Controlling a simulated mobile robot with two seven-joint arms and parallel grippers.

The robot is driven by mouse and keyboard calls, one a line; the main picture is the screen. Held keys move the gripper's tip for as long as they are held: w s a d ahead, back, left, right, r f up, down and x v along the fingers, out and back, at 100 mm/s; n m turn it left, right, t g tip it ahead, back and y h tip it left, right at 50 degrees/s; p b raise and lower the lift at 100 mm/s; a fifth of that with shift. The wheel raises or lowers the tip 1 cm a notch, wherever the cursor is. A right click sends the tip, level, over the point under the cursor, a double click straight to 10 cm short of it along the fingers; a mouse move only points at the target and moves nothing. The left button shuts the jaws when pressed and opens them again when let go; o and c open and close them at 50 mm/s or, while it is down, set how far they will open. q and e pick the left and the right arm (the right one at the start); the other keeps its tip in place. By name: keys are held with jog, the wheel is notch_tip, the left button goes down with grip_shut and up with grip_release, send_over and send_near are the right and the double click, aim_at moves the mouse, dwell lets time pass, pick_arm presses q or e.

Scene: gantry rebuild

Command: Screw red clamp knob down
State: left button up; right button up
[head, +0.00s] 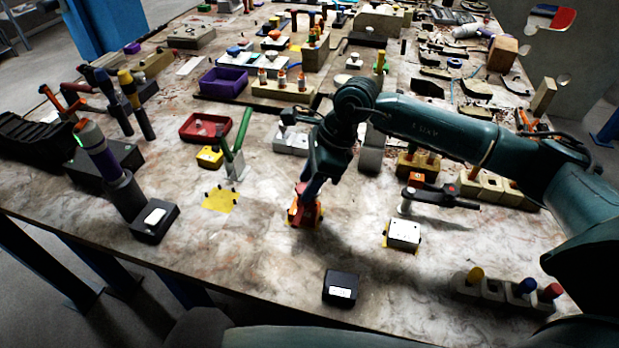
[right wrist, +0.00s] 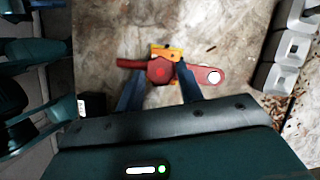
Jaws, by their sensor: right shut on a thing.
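The red clamp knob (right wrist: 160,70) shows in the right wrist view on an orange and yellow base, with a red arm to its left and a red tab with a pale round spot to its right. My right gripper (right wrist: 160,88) has its two blue fingers on either side of the knob and is shut on it. In the head view the red and orange clamp (head: 304,207) stands on the table under my right gripper (head: 308,190), which hides much of it. My left gripper is not in view.
A black box (head: 341,287) stands in front of the clamp. A white block (head: 404,234) stands to its right and a flat yellow patch (head: 219,199) lies to its left.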

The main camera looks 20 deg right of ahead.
jog(key=shift+c, duration=1)
jog(key=shift+f+m+t+b, duration=0.2)
jog(key=shift+m+t+b, duration=0.2)
jog(key=shift+m+b, duration=0.4)
jog(key=shift+m+t+b, duration=0.3)
jog(key=shift+m+b, duration=0.35)
jog(key=shift+m, duration=0.25)
jog(key=shift+r+m+h, duration=0.25)
jog(key=shift+m+h, duration=0.05)
jog(key=shift+m, duration=0.2)
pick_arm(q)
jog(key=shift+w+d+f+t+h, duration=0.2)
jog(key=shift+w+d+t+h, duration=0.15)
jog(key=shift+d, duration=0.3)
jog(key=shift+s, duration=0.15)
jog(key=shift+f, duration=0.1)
pick_arm(e)
jog(key=o, duration=0.8)
jog(key=shift+s, duration=0.1)
